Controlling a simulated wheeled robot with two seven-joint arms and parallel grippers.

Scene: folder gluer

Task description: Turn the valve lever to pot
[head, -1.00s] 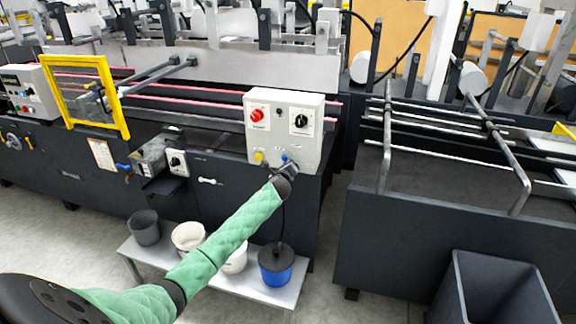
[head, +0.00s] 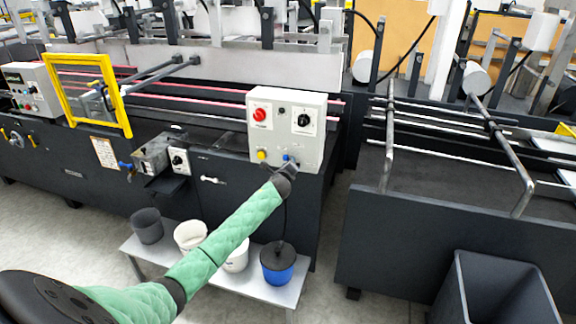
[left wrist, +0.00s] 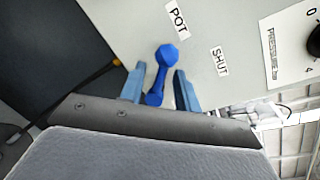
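The blue valve lever (left wrist: 160,75) is on the face of a light grey control box (head: 266,140). In the left wrist view a POT label (left wrist: 177,19) is above it and a SHUT label (left wrist: 219,61) to its right. My left gripper (left wrist: 160,88) is open, with one blue finger on each side of the lever's lower part. A gap shows on the right; I cannot tell whether the left finger touches it. In the head view my left gripper (head: 289,168) is at the box's lower edge, partly hiding the lever (head: 286,158). My right gripper is not in view.
The box also has a red knob (head: 260,114), a black dial (head: 304,120) and a yellow button (head: 262,155). Below, a low bench (head: 209,278) holds several pots, including a blue one (head: 278,265). A dark bin (head: 500,290) stands at the lower right.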

